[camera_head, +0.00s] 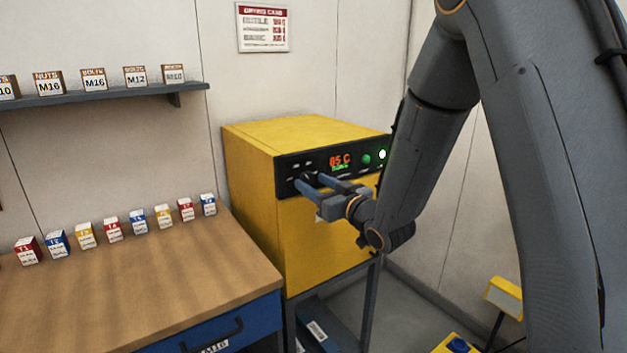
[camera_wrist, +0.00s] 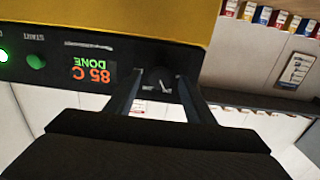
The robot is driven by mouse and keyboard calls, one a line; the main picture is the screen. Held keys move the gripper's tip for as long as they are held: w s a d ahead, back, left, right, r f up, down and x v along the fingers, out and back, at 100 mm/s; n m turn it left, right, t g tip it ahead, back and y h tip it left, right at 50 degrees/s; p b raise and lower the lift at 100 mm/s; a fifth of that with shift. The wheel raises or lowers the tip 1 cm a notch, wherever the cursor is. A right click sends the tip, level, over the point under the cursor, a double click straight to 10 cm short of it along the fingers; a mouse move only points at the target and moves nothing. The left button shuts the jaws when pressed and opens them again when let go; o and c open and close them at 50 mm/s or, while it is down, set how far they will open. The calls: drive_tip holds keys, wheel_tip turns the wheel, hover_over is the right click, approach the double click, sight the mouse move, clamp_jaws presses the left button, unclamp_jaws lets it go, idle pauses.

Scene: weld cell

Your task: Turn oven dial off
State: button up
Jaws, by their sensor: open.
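The yellow oven (camera_head: 252,190) stands on a frame right of the workbench, with a black control panel along its upper front. Its display (camera_head: 340,160) reads 85 C and DONE. The dark dial (camera_head: 309,177) is on the panel left of the display, partly covered by my gripper (camera_head: 306,183). In the wrist view the round dial (camera_wrist: 160,80) with a pale pointer mark lies between the two fingers of my gripper (camera_wrist: 158,92). The fingers are open and straddle the dial at the panel; I cannot tell whether they touch it.
A green button (camera_head: 367,159) and a lit green lamp (camera_head: 382,154) sit right of the display. The workbench (camera_head: 170,285) at left holds several small labelled boxes. A shelf (camera_head: 90,97) with labelled boxes hangs above. A yellow object (camera_head: 503,297) stands at lower right.

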drive_tip(key=shift+w+a, duration=0.25)
drive_tip(key=shift+w, duration=0.15)
drive_tip(key=c, duration=1)
drive_tip(key=n+b, duration=0.3)
drive_tip(key=b, duration=0.1)
drive_tip(key=shift+f+n, duration=0.15)
drive_tip(key=shift+n, duration=0.15)
drive_tip(key=n+b, duration=0.3)
drive_tip(key=shift+n+b, duration=0.3)
drive_tip(key=shift+b, duration=0.05)
drive_tip(key=n+b, duration=0.4)
drive_tip(key=b, duration=0.1)
drive_tip(key=shift+d+n, duration=0.1)
drive_tip(key=shift+n, duration=0.3)
drive_tip(key=shift+r, duration=0.2)
drive_tip(key=shift+c, duration=0.3)
